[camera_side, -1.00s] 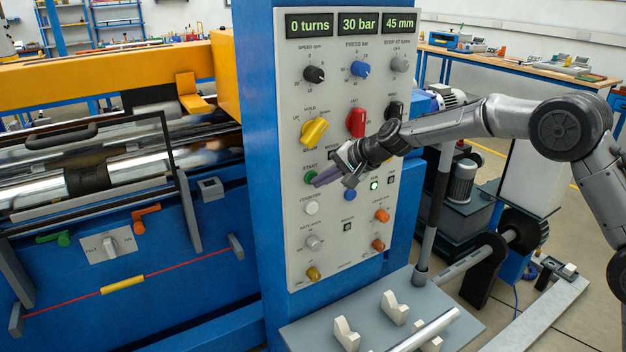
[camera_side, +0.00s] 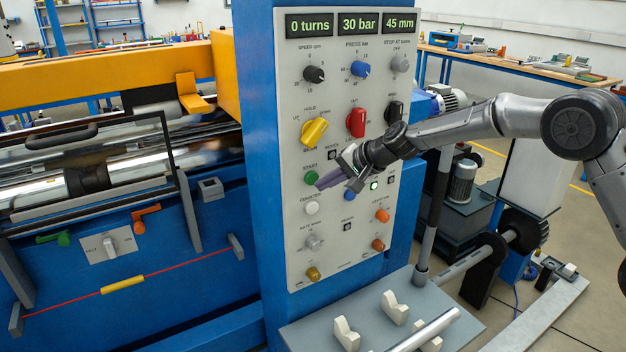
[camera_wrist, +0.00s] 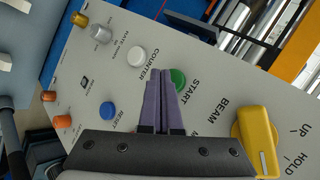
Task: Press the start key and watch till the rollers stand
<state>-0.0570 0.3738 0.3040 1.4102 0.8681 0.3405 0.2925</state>
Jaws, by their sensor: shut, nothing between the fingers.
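The green start key (camera_side: 310,178) sits on the grey panel, under the yellow beam knob. In the wrist view the start key (camera_wrist: 179,78) shows beside my fingertips, partly covered by them. My gripper (camera_side: 319,184) is shut and empty, its purple fingers pointing at the panel just right of and below the key. It also shows in the wrist view (camera_wrist: 163,72). I cannot tell whether the tips touch the panel. The shiny rollers (camera_side: 130,172) lie behind the guard at left; a still frame does not show whether they turn. The turns display (camera_side: 309,25) reads 0 turns.
Other displays read 30 bar and 45 mm. A green lamp (camera_side: 374,185) is lit near my gripper. The yellow beam knob (camera_side: 314,132), red knob (camera_side: 356,122) and white counter button (camera_side: 312,208) stand close by. A shelf with white cradles (camera_side: 395,307) juts out below.

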